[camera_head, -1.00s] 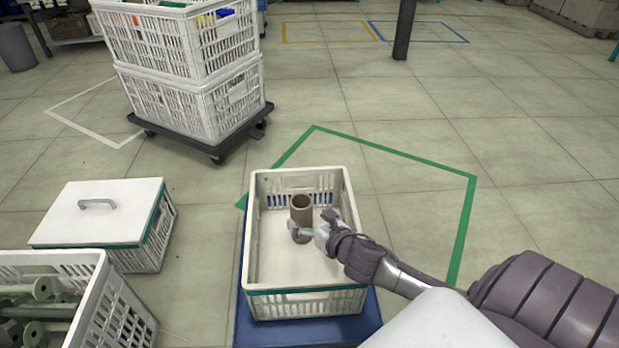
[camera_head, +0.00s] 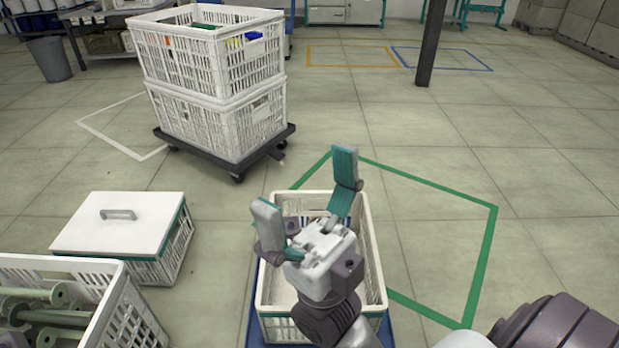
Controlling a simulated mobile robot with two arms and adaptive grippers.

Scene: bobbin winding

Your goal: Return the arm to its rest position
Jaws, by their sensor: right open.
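My right gripper (camera_head: 304,184) is raised above the white open crate (camera_head: 377,262), in front of it from the camera. Its two teal-padded fingers are spread wide and point away from me, with nothing between them that I can see clearly. The brown tube in the crate is mostly hidden behind the gripper; a small dark patch beside the left finger may be part of it. My left gripper is not in view.
A lidded white crate (camera_head: 110,232) and a crate of green bobbins (camera_head: 125,325) stand at left. Stacked white crates (camera_head: 215,115) sit on a black dolly (camera_head: 215,165). A dark post (camera_head: 430,45) stands behind. Floor to the right, around the green outline (camera_head: 482,255), is clear.

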